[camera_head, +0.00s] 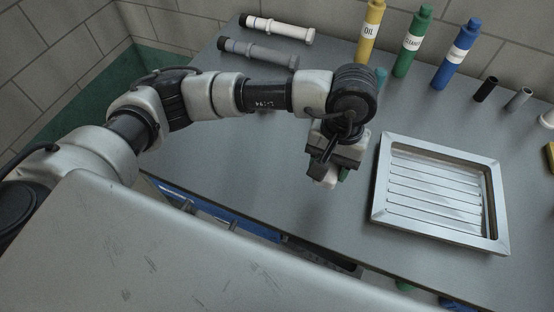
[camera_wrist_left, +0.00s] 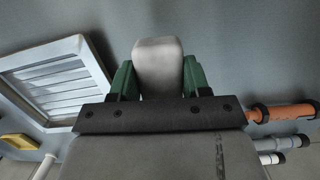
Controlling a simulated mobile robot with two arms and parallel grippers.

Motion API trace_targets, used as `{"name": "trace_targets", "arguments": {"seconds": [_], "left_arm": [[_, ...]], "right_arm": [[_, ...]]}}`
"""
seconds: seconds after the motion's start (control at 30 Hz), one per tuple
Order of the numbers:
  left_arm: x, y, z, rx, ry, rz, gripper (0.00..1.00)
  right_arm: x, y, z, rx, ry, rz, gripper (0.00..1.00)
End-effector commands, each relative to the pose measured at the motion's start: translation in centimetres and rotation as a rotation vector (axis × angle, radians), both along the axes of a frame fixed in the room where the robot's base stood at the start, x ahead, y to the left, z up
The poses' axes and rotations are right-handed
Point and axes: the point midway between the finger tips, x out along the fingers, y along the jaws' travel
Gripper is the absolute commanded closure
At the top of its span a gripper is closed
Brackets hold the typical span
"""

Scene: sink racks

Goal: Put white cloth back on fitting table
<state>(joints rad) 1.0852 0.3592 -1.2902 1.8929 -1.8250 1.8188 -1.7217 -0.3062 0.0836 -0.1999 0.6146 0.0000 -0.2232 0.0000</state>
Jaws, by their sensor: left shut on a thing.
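My left gripper (camera_head: 334,174) reaches in from the left over the grey table (camera_head: 240,150). Its green fingers (camera_wrist_left: 158,84) are shut on a small white, rounded block-like thing, which looks like the folded white cloth (camera_wrist_left: 157,62). I cannot tell whether the cloth touches the table top. My right gripper is in neither view.
A slatted metal tray (camera_head: 378,190) lies just right of the gripper. Yellow (camera_head: 371,32), green (camera_head: 412,42) and blue (camera_head: 456,55) bottles stand at the back. Two tubes (camera_head: 276,28) (camera_head: 258,52) lie at the back left. Short black (camera_head: 486,89) and grey (camera_head: 518,99) cylinders stand at right.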

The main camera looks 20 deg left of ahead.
Motion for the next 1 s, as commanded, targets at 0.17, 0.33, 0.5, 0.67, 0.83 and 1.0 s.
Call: {"name": "trace_targets", "arguments": {"seconds": [0.17, 0.33, 0.5, 0.67, 0.83, 1.0], "left_arm": [[0.5, 4.5, -2.2, 0.005, 0.006, 0.009, 0.75], [1.0, 7.6, -4.2, 0.003, 0.004, 0.008, 0.75], [1.2, 9.0, -5.3, 0.002, 0.001, 0.005, 0.75], [1.1, 9.1, -7.1, 0.002, 0.006, 0.005, 0.75], [1.2, 9.0, -9.1, 0.001, 0.002, 0.005, 0.75], [1.3, 9.0, -9.4, 0.001, 0.000, 0.004, 0.75]], "right_arm": [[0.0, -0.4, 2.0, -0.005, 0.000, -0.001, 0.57], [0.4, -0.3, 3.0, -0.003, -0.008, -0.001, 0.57], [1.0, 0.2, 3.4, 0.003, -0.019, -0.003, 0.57], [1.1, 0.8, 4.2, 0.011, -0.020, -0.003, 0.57], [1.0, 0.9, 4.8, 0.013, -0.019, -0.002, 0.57], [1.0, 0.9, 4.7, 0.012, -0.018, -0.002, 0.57]]}}
